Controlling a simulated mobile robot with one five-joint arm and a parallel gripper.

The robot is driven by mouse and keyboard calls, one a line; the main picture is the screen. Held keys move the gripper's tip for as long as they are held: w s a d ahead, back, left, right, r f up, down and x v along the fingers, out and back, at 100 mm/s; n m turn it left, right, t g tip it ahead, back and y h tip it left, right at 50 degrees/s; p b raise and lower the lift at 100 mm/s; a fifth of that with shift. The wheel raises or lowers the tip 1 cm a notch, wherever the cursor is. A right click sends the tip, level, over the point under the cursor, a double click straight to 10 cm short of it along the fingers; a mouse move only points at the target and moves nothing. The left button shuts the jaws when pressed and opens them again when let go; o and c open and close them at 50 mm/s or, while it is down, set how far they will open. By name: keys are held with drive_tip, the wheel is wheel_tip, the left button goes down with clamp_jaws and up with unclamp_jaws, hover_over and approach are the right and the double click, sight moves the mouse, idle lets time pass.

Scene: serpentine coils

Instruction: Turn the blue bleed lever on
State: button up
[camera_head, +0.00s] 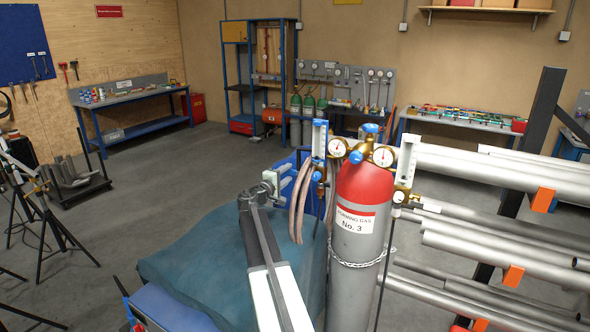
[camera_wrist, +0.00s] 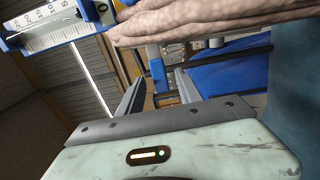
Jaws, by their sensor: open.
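The gas cylinder (camera_head: 357,220) has a red top and carries a brass regulator with two gauges. Blue knobs sit on top (camera_head: 370,128) and at the front (camera_head: 355,157) of the regulator; I cannot tell for sure which blue part is the bleed lever. A blue-framed flowmeter (camera_head: 319,138) hangs left of the gauges, and a flowmeter with a scale fills the wrist view's upper left (camera_wrist: 55,27). My gripper (camera_head: 277,180) is left of the cylinder, beside the hoses.
Pinkish hoses (camera_head: 300,200) hang between my gripper and the cylinder, and cross the top of the wrist view (camera_wrist: 200,22). A chain (camera_head: 362,263) circles the cylinder. Grey pipes on a rack (camera_head: 500,175) extend to the right. A teal cover (camera_head: 190,260) lies below my arm.

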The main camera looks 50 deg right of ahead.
drive_tip(key=x, duration=0.5)
drive_tip(key=shift+w+d, duration=0.1)
drive_tip(key=shift+d, duration=0.3)
clamp_jaws()
drive_tip(key=shift+a, duration=0.1)
idle(0.7)
